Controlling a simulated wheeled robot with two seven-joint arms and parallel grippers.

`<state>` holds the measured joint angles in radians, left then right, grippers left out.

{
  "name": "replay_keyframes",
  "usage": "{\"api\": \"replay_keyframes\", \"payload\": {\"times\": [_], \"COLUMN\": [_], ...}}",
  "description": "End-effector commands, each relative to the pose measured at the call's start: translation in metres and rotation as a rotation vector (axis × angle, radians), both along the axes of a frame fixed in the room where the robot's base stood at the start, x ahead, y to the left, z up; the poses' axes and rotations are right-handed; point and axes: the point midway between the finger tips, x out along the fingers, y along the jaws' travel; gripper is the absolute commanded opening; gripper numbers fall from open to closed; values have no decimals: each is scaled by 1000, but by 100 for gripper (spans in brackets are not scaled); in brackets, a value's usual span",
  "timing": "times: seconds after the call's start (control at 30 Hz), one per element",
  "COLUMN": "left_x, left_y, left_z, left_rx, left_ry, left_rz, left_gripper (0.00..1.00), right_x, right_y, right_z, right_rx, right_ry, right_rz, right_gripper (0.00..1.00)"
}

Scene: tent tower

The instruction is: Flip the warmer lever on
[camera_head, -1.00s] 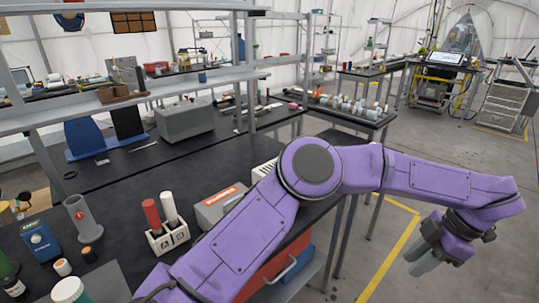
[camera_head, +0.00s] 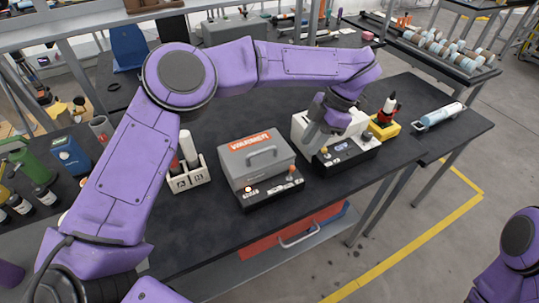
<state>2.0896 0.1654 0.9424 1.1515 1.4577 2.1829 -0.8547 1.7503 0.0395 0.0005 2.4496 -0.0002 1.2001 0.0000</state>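The warmer (camera_head: 240,163) is a grey box with an orange "WARMER" label and a lid handle, on the black bench near its front edge. Its black front panel (camera_head: 262,196) has a small orange-tipped lever (camera_head: 290,169) at the right end and a pale round knob (camera_head: 248,189) at the left. My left gripper (camera_head: 313,138) hangs right of and above the warmer, in front of a white device, apart from the lever. Its grey fingers point down; their gap is unclear. My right gripper is out of view.
The white device (camera_head: 300,121) with its own black panel (camera_head: 348,153) stands just right of the warmer. A bottle rack (camera_head: 188,178) stands left. Part of my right arm (camera_head: 520,235) shows lower right.

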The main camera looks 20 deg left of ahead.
Motion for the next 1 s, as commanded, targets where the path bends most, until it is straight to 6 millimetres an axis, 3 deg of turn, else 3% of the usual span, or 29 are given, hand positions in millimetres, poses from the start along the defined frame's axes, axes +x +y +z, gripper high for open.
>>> {"api": "replay_keyframes", "payload": {"times": [0.13, 0.53, 0.9, 1.0], "left_x": [-5, -27, -29, -29], "left_y": [7, 34, 35, 35], "left_z": [-13, -86, -97, -97], "left_rx": [1, 0, 0, 0], "left_ry": [5, 3, 0, 0], "left_rz": [4, 14, 11, 10], "left_gripper": [28, 28, 28, 0], "right_x": [-1, 0, 0, 0], "right_y": [0, 0, 0, 0], "right_z": [3, 20, 21, 21], "right_rx": [0, 0, -1, -1], "right_ry": [1, 1, 0, 0], "right_rz": [0, 0, 0, 0], "right_gripper": [27, 27, 27, 27]}}
